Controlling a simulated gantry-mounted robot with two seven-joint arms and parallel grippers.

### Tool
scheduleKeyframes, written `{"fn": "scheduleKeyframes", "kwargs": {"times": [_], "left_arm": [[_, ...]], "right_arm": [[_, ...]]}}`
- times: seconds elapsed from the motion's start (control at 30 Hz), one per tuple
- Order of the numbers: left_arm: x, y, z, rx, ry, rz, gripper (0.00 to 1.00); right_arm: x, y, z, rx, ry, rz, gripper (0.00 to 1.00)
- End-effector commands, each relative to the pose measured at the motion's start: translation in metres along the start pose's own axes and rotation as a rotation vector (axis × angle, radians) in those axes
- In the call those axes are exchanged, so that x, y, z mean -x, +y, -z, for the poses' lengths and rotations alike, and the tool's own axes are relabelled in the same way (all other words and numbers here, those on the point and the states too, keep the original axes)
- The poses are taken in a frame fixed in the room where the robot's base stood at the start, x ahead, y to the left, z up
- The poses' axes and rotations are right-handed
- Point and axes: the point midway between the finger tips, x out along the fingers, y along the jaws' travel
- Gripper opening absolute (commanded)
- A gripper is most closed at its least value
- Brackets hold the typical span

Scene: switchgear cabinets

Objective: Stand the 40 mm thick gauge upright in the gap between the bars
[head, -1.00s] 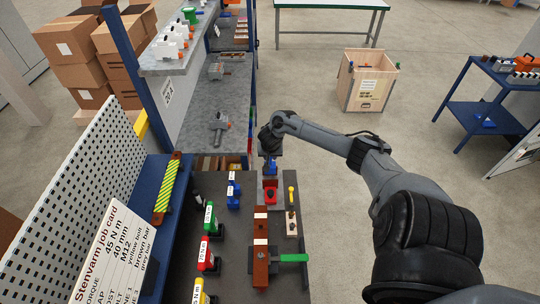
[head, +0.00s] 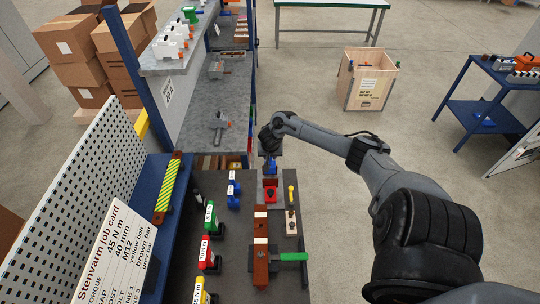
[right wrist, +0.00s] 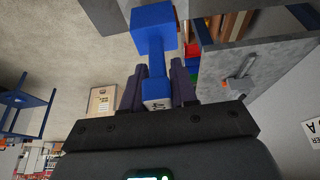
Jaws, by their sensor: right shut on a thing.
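My right gripper (head: 270,152) is shut on a blue gauge (head: 271,167), held above the far end of the dark bench. A brown bar (head: 261,270) with white bands lies on the near part of the bench. A grey bar and the gap are hard to make out. My left gripper is out of view.
A red holder (head: 270,190) sits just nearer than the held gauge. Another blue piece (head: 233,190) stands to its left. Green (head: 210,216), red (head: 206,255) and yellow (head: 200,290) handled tools line the bench's left side. A green handle (head: 293,256) lies beside the brown bar.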

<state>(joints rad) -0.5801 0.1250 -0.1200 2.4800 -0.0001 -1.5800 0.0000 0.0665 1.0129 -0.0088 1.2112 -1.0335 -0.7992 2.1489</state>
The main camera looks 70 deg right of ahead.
Motion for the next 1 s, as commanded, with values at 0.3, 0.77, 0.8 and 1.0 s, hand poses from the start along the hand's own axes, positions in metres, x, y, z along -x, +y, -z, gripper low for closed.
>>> {"fn": "scheduleKeyframes", "kwargs": {"times": [0.3, 0.77, 0.8, 1.0], "left_arm": [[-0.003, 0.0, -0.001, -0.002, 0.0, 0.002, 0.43], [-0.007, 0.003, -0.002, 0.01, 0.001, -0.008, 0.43], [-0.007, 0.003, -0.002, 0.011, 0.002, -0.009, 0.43], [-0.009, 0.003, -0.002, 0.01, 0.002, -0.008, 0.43]], "right_arm": [[-0.008, 0.0, -0.003, 0.0, 0.0, 0.0, 0.0], [-0.018, 0.0, -0.008, -0.001, 0.0, 0.001, 0.0], [-0.019, 0.0, -0.008, -0.001, 0.0, 0.001, 0.0], [-0.024, 0.0, -0.01, 0.001, 0.0, 0.0, 0.0]]}}
